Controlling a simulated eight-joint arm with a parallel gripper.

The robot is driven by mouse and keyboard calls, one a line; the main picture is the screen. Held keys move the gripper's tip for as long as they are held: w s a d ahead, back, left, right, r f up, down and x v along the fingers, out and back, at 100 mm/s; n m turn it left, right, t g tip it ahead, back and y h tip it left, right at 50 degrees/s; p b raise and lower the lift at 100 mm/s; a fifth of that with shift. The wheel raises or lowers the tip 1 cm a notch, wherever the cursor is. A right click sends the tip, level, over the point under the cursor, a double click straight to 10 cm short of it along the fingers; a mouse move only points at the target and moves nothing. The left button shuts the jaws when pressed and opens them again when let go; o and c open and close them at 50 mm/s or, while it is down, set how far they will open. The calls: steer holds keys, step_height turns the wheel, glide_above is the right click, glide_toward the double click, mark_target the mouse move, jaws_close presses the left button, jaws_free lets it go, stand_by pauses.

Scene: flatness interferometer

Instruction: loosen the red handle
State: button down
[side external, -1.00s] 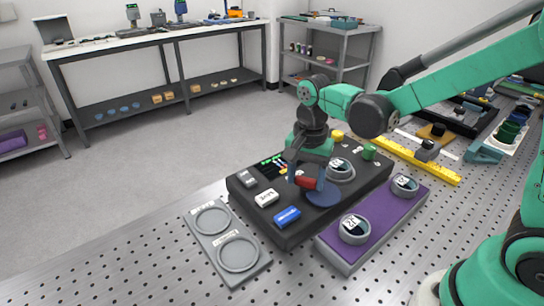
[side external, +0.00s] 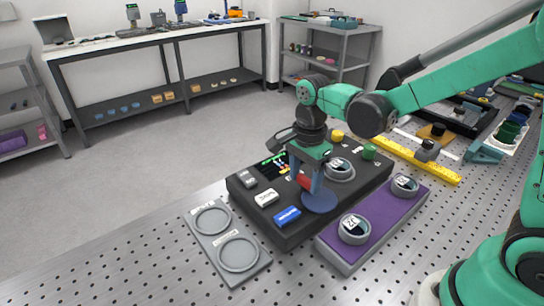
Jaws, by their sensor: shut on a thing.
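The red handle (side external: 304,181) sits above a round blue disc (side external: 320,202) on the black instrument (side external: 262,229). My gripper (side external: 307,177) points down over the disc and is shut on the red handle, which is partly hidden by the gripper. Near it on the black instrument are a lit screen (side external: 272,166), a grey labelled block (side external: 247,179), a white labelled block (side external: 266,198) and a blue labelled block (side external: 287,216). A ringed round part (side external: 340,170) sits just behind the disc.
A purple tray (side external: 375,229) with two round parts lies in front right of the instrument. A grey plate (side external: 225,241) with two empty rings lies to its left. A green knob (side external: 369,152) and a yellow knob (side external: 337,135) stand at the back. A yellow rail (side external: 440,172) lies beyond.

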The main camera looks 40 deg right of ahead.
mark_target(305, 180)
steer(key=shift+c, duration=0.8)
jaws_free()
steer(key=shift+r, duration=0.1)
steer(key=shift+r, duration=2.75)
